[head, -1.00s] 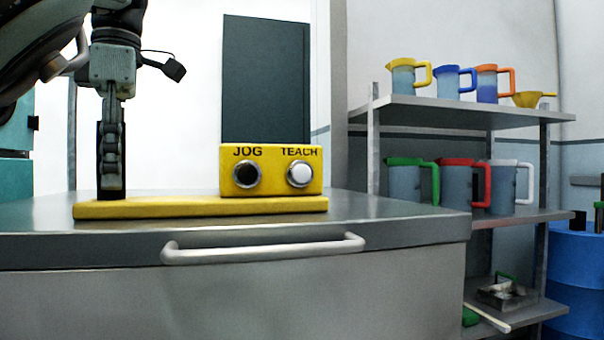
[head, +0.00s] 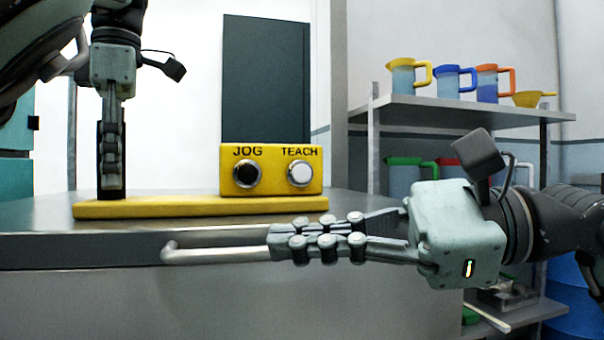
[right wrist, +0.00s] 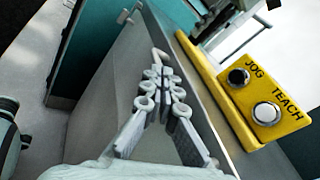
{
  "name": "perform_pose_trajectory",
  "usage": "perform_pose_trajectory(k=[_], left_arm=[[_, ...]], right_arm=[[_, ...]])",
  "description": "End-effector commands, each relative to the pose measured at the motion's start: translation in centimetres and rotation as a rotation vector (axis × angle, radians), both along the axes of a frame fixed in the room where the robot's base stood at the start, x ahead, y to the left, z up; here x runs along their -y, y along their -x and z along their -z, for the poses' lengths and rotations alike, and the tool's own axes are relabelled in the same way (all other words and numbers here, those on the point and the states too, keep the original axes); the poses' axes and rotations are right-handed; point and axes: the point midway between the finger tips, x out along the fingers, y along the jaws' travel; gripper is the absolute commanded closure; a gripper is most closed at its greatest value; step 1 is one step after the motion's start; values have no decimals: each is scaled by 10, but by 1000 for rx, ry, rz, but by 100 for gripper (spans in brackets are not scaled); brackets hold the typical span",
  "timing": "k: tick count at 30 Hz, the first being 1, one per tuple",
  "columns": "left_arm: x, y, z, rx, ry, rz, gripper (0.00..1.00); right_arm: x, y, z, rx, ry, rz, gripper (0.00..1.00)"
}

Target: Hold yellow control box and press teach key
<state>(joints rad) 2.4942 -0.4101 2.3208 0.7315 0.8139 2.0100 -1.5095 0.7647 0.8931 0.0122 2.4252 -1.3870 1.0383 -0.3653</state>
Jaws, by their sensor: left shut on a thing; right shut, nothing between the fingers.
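The box also shows in the right wrist view (right wrist: 287,127). My left gripper (head: 111,168) points down and is shut on the black upright handle (head: 112,192) at the base's left end. My right gripper (head: 283,243) is shut and empty, lying sideways in front of the counter, below the box and apart from the keys. It also shows in the right wrist view (right wrist: 160,68).
The counter (head: 375,208) has a white drawer handle (head: 190,254) on its front, partly hidden behind my right gripper. A shelf rack (head: 455,112) with several coloured-handled jugs stands at the right. A dark panel (head: 265,80) is behind the box.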

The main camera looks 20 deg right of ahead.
Motion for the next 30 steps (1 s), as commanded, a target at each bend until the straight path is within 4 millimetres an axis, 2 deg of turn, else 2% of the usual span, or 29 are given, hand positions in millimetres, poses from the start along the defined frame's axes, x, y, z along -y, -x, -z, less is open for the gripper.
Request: perform_pose_trajectory(k=[1, 3, 9, 23, 30], left_arm=[[0, 0, 0, 0, 0, 0, 95], [0, 0, 0, 0, 0, 0, 95], [0, 0, 0, 0, 0, 0, 95], [0, 0, 0, 0, 0, 0, 95], [0, 0, 0, 0, 0, 0, 95]], right_arm=[[13, -6, -14, 92, 53, 74, 100], [28, -14, -29, 182, 104, 153, 100], [52, -21, -53, 308, 171, 272, 100], [55, -23, -57, 320, 177, 286, 100], [53, -46, -57, 318, 173, 284, 100]])
